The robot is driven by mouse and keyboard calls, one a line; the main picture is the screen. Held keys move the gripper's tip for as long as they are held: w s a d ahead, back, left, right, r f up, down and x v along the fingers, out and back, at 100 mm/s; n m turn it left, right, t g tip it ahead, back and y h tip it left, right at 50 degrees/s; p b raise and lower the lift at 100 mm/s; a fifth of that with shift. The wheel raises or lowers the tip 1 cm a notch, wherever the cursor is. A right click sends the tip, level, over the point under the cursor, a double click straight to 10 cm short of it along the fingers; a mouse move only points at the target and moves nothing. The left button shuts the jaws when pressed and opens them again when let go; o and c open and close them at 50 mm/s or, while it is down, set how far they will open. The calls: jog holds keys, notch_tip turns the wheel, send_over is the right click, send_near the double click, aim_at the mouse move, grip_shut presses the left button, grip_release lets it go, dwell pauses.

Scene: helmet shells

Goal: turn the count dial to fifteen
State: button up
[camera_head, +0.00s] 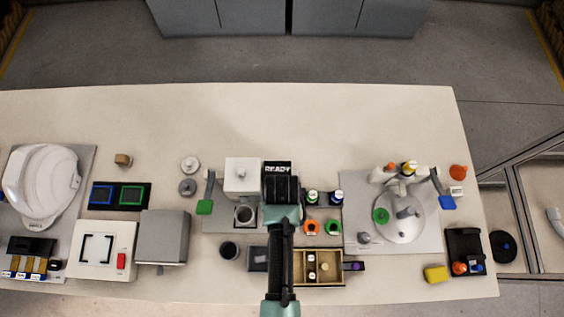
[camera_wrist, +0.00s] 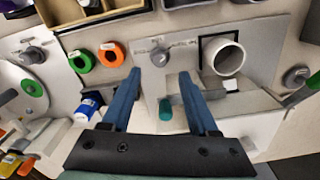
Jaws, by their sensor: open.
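A small grey dial (camera_wrist: 158,57) with a pointer-like grip sits on the light grey machine panel, with small marks around it too tiny to read. I take it for the count dial; its setting cannot be told. My gripper (camera_wrist: 160,74) is open, its two blue fingers apart and empty, with the dial between and just beyond the fingertips in the wrist view. I cannot tell the height gap. In the head view my gripper (camera_head: 281,192) and arm cover this dial. A dark display (camera_head: 278,168) reading READY stands behind my gripper.
A teal piece (camera_wrist: 165,108) lies between the fingers in the wrist view. A round cup (camera_head: 245,214) stands left of my gripper; orange (camera_head: 311,227) and green (camera_head: 334,227) rings lie right. Another grey knob (camera_head: 364,237) is on the right-hand plate. The back of the table is clear.

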notch_tip(320, 180, up, 7)
dwell(0.3)
jog(key=shift+w, duration=0.1)
dwell(0.4)
